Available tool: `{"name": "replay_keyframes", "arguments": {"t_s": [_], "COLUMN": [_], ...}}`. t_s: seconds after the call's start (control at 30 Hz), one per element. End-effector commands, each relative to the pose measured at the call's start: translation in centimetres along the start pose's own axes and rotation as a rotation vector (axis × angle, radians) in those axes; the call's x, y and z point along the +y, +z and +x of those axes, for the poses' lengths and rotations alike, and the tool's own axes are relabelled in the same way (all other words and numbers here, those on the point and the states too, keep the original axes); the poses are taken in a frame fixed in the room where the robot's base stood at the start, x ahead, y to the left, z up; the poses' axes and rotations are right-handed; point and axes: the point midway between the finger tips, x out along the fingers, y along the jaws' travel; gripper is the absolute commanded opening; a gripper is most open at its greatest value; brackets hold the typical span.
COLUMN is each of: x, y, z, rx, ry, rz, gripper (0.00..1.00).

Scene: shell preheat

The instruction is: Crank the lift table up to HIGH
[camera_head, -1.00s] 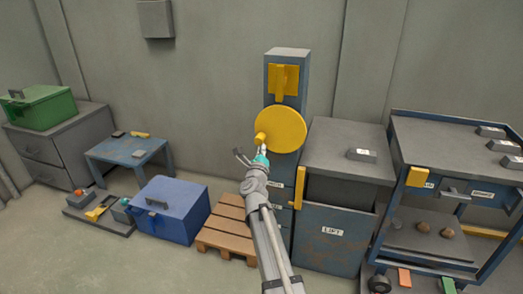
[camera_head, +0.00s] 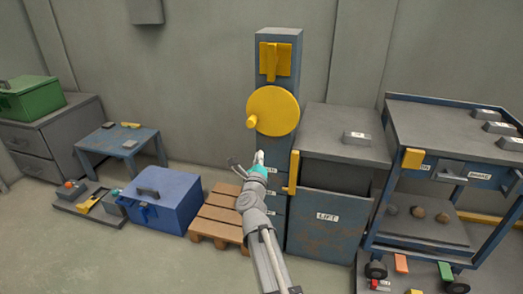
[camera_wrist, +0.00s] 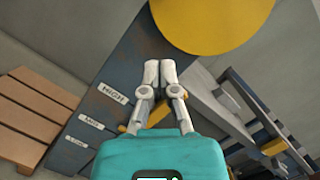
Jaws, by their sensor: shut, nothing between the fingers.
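The yellow crank disc (camera_head: 273,110) is on the blue column (camera_head: 279,48), its knob (camera_head: 252,122) at the disc's lower left. The disc's lower part shows in the wrist view (camera_wrist: 210,20). The lift table (camera_head: 325,240), labelled LIFT, stands right of the column. Its yellow pointer (camera_head: 292,172) has its lower end about level with the middle label. The wrist view shows the column labels HIGH (camera_wrist: 113,93), MID (camera_wrist: 91,122) and LOW (camera_wrist: 77,141). My gripper (camera_head: 259,156) is shut and empty, below the disc and apart from the knob; its fingers (camera_wrist: 160,75) partly hide the pointer.
A grey block (camera_head: 356,138) rests on the lift table's top. A blue cart (camera_head: 450,125) with blocks stands close at right. A wooden pallet (camera_head: 218,214), a blue box (camera_head: 165,205) and a small blue table (camera_head: 118,145) are at left. Floor at front left is clear.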

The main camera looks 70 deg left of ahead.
Motion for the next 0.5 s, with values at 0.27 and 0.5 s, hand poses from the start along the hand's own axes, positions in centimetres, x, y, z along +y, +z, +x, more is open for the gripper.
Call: {"name": "replay_keyframes", "arguments": {"t_s": [0.27, 0.5], "x": [0.0, 0.0], "y": [-0.1, -0.1], "z": [-2.4, -2.4], "rx": [0.0, 0.001], "ry": [0.0, -0.001], "rz": [-0.001, -0.001], "gripper": [0.0, 0.0]}}
